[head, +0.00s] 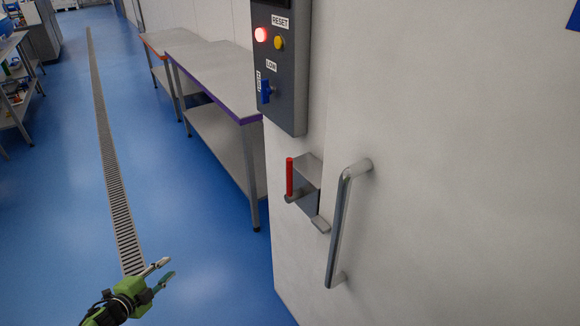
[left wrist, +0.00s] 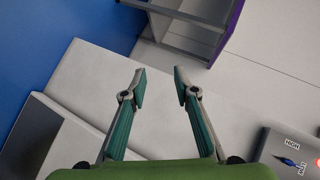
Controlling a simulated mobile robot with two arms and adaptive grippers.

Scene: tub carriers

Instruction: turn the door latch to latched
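The door latch (head: 308,186) is a grey metal block with a red handle (head: 289,177) that stands upright on its left side. It sits on the pale wall panel beside the door (head: 450,180), left of the door's long metal handle (head: 340,222). I cannot make out the latch in the left wrist view. My left gripper (head: 165,271) is low at the left of the head view, apart from the latch, over the blue floor. In the left wrist view (left wrist: 160,76) its two fingers are spread with nothing between them. My right gripper does not show.
A dark control box (head: 281,60) with a lit red lamp, a yellow button and a blue switch hangs above the latch. It also shows in the left wrist view (left wrist: 270,150). A metal table (head: 215,80) stands behind.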

